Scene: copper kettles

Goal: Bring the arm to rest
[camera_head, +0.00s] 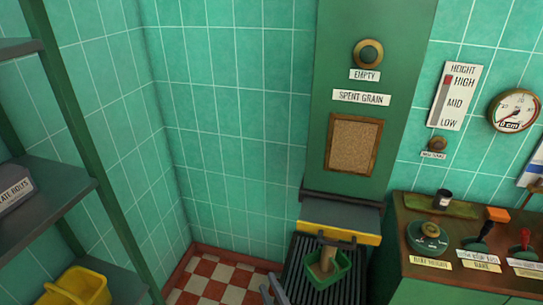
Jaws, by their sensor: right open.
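My right gripper (272,288) shows only in part at the bottom edge of the head view, as grey fingers left of the slotted dark rack. The fingers are apart, and I see nothing between them. My left gripper is not in view.
A green chute labelled SPENT GRAIN (400,75) rises behind the rack (298,262). A control bench (400,215) with dials and levers stands at the right. Dark shelves (45,220) with a yellow bin (75,290) stand at the left. The checkered floor (215,280) between is clear.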

